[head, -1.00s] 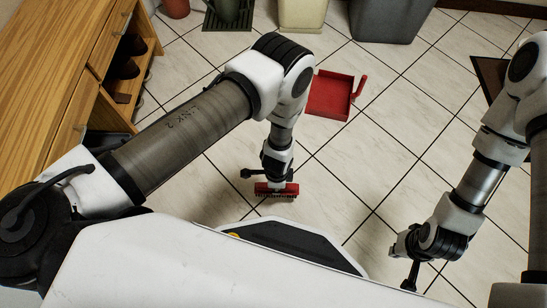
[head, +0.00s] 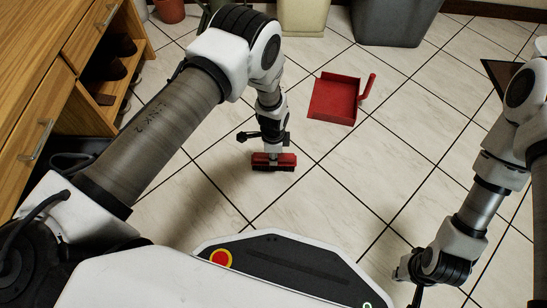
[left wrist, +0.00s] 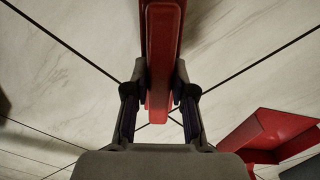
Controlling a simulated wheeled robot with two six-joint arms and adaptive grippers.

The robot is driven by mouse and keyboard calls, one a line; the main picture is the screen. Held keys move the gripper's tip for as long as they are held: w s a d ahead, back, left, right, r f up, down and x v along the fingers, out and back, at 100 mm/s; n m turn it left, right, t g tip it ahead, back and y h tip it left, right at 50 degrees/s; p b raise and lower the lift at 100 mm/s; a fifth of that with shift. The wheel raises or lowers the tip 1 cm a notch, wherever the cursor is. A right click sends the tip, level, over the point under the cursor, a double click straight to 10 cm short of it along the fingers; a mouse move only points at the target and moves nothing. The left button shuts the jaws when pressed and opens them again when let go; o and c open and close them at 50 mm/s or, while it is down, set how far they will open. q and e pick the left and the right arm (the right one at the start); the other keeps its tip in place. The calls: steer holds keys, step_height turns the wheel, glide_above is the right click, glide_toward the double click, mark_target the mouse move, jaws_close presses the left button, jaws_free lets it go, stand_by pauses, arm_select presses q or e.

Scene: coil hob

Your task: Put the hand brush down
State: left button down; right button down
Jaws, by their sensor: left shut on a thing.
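The red hand brush (head: 287,160) is below my left gripper (head: 270,152), over the tiled floor in front of my base. In the left wrist view the brush (left wrist: 162,50) runs between the two fingers of my left gripper (left wrist: 160,100), which is shut on it. Dark bristles show along its lower edge in the head view. I cannot tell whether they touch the floor. My right gripper (head: 416,290) is low at the right, partly cut off by the bottom edge, and its finger opening is unclear.
A red dustpan (head: 333,99) lies on the floor beyond the brush, to its right; it also shows in the left wrist view (left wrist: 270,130). A wooden cabinet (head: 40,90) stands at the left. Bins (head: 395,20) stand at the back. The tiles around the brush are clear.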

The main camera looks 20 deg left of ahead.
arm_select(q)
steer(key=shift+f, duration=0.15)
steer(key=c, duration=1)
jaws_free()
step_height(320, 180, up, 12)
steer(key=p, duration=0.8)
steer(key=shift+r+p, duration=0.2)
steer(key=shift+p, duration=0.15)
steer(key=s+a+f+n, duration=0.2)
steer(key=s+a+n, duration=0.45)
steer(key=s, duration=0.45)
steer(key=s+a+r+n, duration=0.1)
steer(key=s+n, duration=0.2)
steer(key=s, duration=0.2)
steer(key=s+a+r+n, duration=0.1)
steer(key=s+r+n, duration=0.1)
steer(key=s, duration=0.3)
steer(key=s+a+r+n, duration=0.1)
steer(key=s+r+n, duration=0.1)
steer(key=s, duration=0.4)
steer(key=shift+a+n, duration=0.1)
steer(key=shift+n, duration=0.75)
